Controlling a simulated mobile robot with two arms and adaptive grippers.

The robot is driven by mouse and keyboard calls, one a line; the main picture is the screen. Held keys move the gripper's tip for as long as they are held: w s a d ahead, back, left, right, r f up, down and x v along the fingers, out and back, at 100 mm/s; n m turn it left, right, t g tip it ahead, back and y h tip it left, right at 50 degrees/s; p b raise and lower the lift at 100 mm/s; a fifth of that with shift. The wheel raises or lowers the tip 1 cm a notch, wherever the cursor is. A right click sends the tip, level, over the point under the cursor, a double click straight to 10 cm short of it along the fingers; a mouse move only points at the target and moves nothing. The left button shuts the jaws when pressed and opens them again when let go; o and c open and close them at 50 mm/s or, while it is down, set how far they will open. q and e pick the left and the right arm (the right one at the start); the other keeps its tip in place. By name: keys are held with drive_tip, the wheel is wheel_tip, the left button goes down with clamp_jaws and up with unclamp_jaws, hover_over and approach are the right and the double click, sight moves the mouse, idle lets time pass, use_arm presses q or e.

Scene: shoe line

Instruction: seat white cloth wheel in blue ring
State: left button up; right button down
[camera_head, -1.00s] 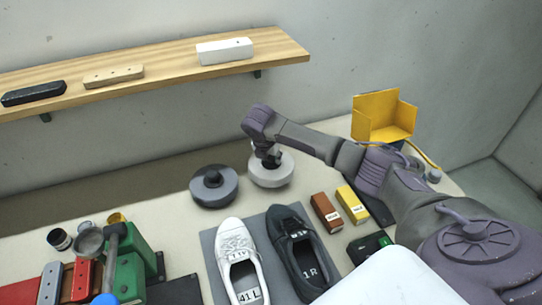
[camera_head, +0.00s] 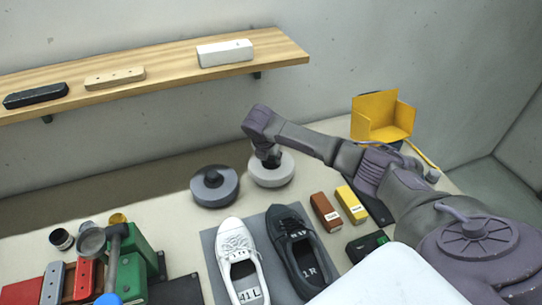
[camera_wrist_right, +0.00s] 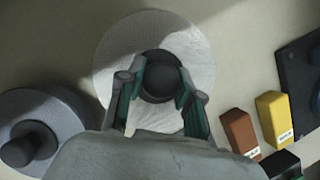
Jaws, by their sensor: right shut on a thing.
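The white cloth wheel (camera_head: 272,178) is at the back of the table, right of a grey wheel (camera_head: 228,188). My right gripper (camera_head: 270,160) comes down on it from above. In the right wrist view, the gripper (camera_wrist_right: 162,80) is shut on the black hub in the middle of the white cloth wheel (camera_wrist_right: 190,42). The wheel lies flat; I cannot tell whether it touches the table. I make out no blue ring in either view. My left gripper is not in view.
A brown block (camera_head: 326,212) and a yellow block (camera_head: 351,205) lie right of the wheels. A white shoe (camera_head: 237,240) and a black shoe (camera_head: 291,233) lie in front on a grey mat. A yellow holder (camera_head: 383,118) stands at back right. A green machine (camera_head: 139,257) stands left.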

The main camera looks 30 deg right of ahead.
sight(267, 170)
drive_tip(key=shift+f, duration=0.5)
drive_tip(key=c, duration=1.1)
unclamp_jaws()
drive_tip(key=shift+o, duration=0.2)
drive_tip(key=p+v, duration=0.8)
drive_tip(key=p, duration=0.2)
drive_tip(key=shift+r, duration=0.2)
drive_tip(key=shift+v, duration=1.3)
drive_tip(key=shift+a, duration=0.15)
drive_tip(key=shift+f, duration=0.1)
